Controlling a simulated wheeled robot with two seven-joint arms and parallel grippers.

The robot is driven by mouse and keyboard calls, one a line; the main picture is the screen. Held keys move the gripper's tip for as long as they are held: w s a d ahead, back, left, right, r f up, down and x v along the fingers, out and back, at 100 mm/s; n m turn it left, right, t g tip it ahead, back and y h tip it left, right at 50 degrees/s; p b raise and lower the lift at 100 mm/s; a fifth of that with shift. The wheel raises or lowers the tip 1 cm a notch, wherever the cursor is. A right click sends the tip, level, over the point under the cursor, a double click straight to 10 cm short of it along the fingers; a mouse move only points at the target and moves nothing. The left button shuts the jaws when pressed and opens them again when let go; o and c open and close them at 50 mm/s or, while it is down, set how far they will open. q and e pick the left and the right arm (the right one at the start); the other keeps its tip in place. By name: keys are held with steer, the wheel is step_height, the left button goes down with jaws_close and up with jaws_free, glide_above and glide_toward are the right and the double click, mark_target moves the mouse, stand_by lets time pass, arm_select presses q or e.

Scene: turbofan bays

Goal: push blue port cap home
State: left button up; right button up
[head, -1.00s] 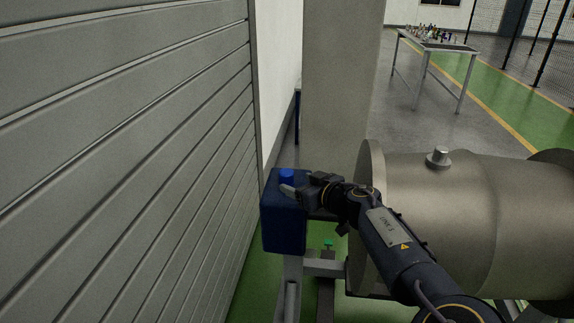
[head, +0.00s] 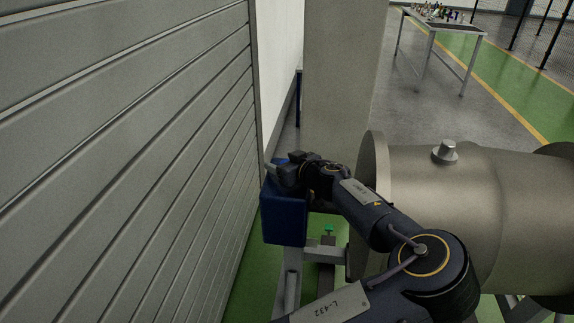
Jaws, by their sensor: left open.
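A dark blue box (head: 284,222) stands on a grey stand close to the shutter wall. The blue port cap on its top is hidden now behind my left gripper. My left gripper (head: 272,171) is open over the top of the box, with its fingers pointing left. I cannot tell whether it touches the cap or the box. My right gripper is not in view.
A grey slatted shutter (head: 130,160) fills the left side, close to the box. A large metal engine casing (head: 470,205) lies to the right, beside my arm. A pale pillar (head: 340,80) stands behind. A table (head: 445,28) with small items is far back.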

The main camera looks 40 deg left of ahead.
arm_select(q)
steer(key=c, duration=0.9)
